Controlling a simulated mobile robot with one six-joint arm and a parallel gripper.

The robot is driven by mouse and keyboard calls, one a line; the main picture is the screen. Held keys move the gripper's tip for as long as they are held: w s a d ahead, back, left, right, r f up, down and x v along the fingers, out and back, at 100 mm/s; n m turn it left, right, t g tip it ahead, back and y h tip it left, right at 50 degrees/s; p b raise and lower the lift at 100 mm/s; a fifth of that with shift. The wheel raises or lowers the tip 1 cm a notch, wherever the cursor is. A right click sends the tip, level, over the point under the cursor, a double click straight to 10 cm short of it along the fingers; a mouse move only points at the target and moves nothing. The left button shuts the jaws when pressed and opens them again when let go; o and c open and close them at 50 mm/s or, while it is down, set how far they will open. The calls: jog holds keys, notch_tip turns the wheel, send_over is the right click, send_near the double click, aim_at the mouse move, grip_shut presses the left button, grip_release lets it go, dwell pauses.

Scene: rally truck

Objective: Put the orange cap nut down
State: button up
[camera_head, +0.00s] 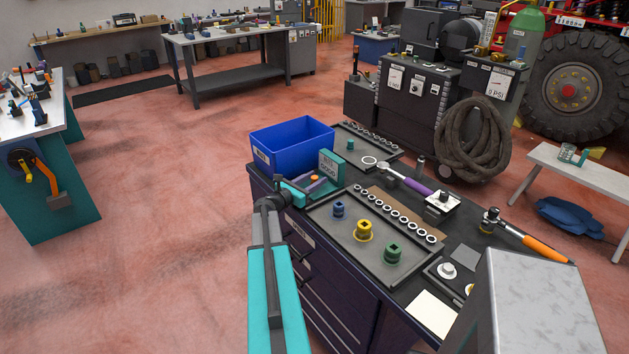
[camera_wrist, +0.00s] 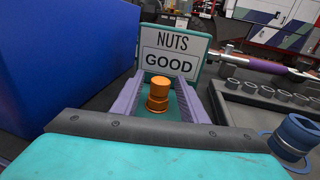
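The orange cap nut (camera_wrist: 158,94) stands upright on a teal surface in the wrist view, in front of a sign (camera_wrist: 172,55) reading NUTS GOOD. My gripper (camera_wrist: 160,92) has its two purple-grey fingers on either side of the nut, with teal showing between nut and fingers, so it looks open around it. In the head view my gripper (camera_head: 310,184) is at the front left of the bench top, by the same sign (camera_head: 331,166). The nut shows there only as a small orange spot, and its base is hard to see.
A blue bin (camera_head: 291,150) stands close behind the sign, and fills the left of the wrist view. To the right, a tray (camera_head: 340,232) holds blue, yellow and green sockets and a row of rings. A purple-handled ratchet (camera_head: 405,180) lies behind it.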

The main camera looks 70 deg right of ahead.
jog(key=shift+w+a+f, duration=0.1)
jog(key=shift+a, duration=0.25)
jog(key=b+v, duration=0.4)
jog(key=v, duration=0.9)
jog(key=shift+a, duration=0.1)
dwell(0.4)
jog(key=w+a+f+m+t+y, duration=0.1)
jog(key=w+a+f+m+y, duration=0.25)
jog(key=a+f, duration=1.15)
jog(key=w+a+f+m+t+y, duration=0.25)
jog(key=w+a+f+y, duration=0.2)
jog(key=a+f, duration=1.1)
jog(key=s+a+f+m+g+y, duration=0.1)
jog(key=s+a+f, duration=0.3)
jog(key=a, duration=0.8)
jog(key=s+a+f+m+g+y, duration=0.1)
jog(key=s+a+f+m+y, duration=0.3)
jog(key=a, duration=0.8)
jog(key=s+a+f+m+g+y, duration=0.1)
jog(key=s+a, duration=0.5)
jog(key=a, duration=0.6)
notch_tip(320, 180, down, 3)
jog(key=shift+a+f+m+y, duration=0.2)
jog(key=shift+a+m+y, duration=0.15)
jog(key=shift+m+y, duration=0.6)
jog(key=shift+o, duration=0.5)
